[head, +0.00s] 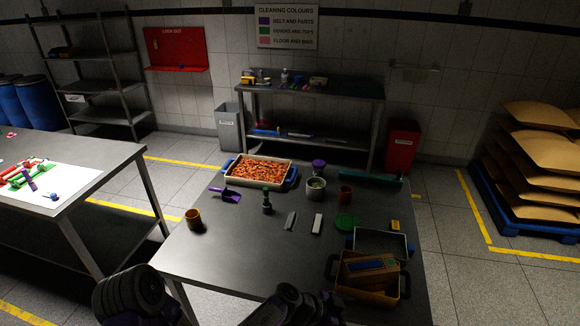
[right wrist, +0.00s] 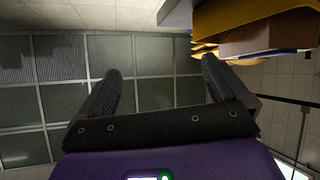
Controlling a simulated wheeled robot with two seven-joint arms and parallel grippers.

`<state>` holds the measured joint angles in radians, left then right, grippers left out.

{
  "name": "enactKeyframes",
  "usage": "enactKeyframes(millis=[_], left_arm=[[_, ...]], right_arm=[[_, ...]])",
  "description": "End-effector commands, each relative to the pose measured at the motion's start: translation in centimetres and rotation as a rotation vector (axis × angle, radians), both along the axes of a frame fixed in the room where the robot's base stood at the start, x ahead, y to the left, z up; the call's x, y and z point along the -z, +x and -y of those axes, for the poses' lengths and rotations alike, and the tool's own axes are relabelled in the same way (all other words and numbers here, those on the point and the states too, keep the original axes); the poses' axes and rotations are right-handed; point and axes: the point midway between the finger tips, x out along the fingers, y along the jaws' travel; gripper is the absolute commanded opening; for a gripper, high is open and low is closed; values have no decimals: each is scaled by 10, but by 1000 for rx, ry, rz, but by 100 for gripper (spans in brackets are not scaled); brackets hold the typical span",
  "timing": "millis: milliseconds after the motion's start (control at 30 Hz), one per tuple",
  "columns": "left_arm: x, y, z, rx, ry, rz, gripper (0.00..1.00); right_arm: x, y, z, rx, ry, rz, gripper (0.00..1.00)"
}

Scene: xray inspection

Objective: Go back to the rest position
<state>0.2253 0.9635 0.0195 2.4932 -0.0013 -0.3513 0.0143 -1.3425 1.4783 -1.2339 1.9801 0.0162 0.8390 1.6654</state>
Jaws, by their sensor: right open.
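My right gripper (right wrist: 162,78) shows in the right wrist view with its two dark fingers spread wide apart. Nothing is between them. In the head view, dark parts of my two arms show at the bottom edge, in front of the steel table (head: 215,257). No fingertips can be made out there, and my left gripper is not seen. A yellow tub (head: 368,294) with boxes in it stands at the table's near right, close to my right arm. A yellow shape (right wrist: 255,22) hangs into the upper right of the right wrist view, beyond the fingers.
The table bears a tray of orange pieces (head: 292,174), a purple scoop (head: 228,194), an orange cup (head: 193,217), a grey bin (head: 381,243) and several small items. Its near left top is clear. Another table (head: 95,165) stands left, and stacked sacks (head: 530,150) stand right.

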Motion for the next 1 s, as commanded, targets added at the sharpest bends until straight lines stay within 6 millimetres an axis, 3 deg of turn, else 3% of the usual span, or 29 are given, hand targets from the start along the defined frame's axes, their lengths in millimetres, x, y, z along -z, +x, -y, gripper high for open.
enactKeyframes(millis=[267,367,500,600,733,867,1000], left_arm=[[4,1,0,0,1,3,100],[5,1,0,0,0,2,100],[8,1,0,0,0,2,100],[10,1,0,0,0,2,100],[13,1,0,0,0,2,100],[15,1,0,0,0,2,100],[18,1,0,0,0,2,100]], right_arm=[[81,-26,39,-60,141,-309,100],[116,-44,50,-101,228,-438,100],[173,-83,57,-198,417,-631,100],[209,-113,50,-302,586,-738,100],[241,-145,27,-461,801,-802,100],[256,-162,-3,-644,985,-779,100],[256,-162,-34,-850,1115,-672,100]])
